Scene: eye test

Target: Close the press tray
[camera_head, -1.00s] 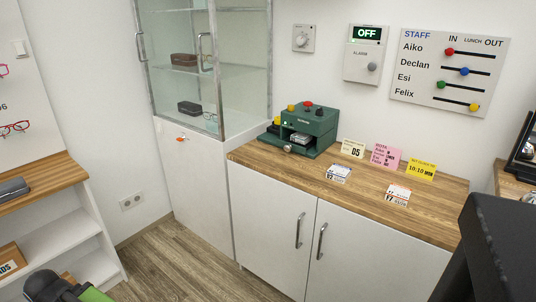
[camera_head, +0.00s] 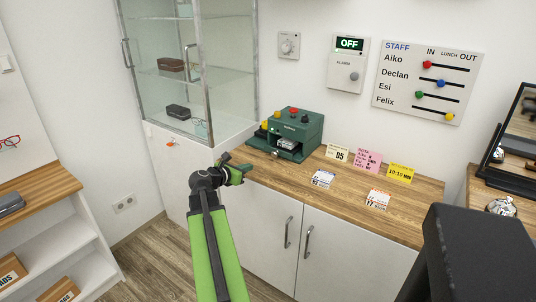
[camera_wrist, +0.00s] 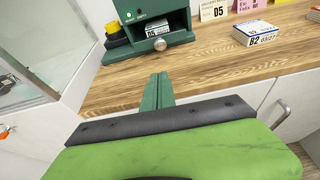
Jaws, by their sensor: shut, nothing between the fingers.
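The green press (camera_head: 298,126) stands on the wooden counter by the glass cabinet. Its tray (camera_wrist: 178,40), with a round silver knob (camera_wrist: 160,44) on the front, appears to stick out of the press. My gripper (camera_head: 246,171) is in front of the counter's left end, apart from the press. In the wrist view its green fingers (camera_wrist: 158,82) are together and empty, pointing toward the counter just short of the tray.
Two card stacks (camera_head: 323,178) (camera_head: 377,199) lie on the counter, with upright cards (camera_head: 367,160) behind. The glass cabinet (camera_head: 180,70) stands close on the left. A yellow button (camera_wrist: 112,28) sits left of the tray. Bare counter (camera_wrist: 215,62) lies in front of the press.

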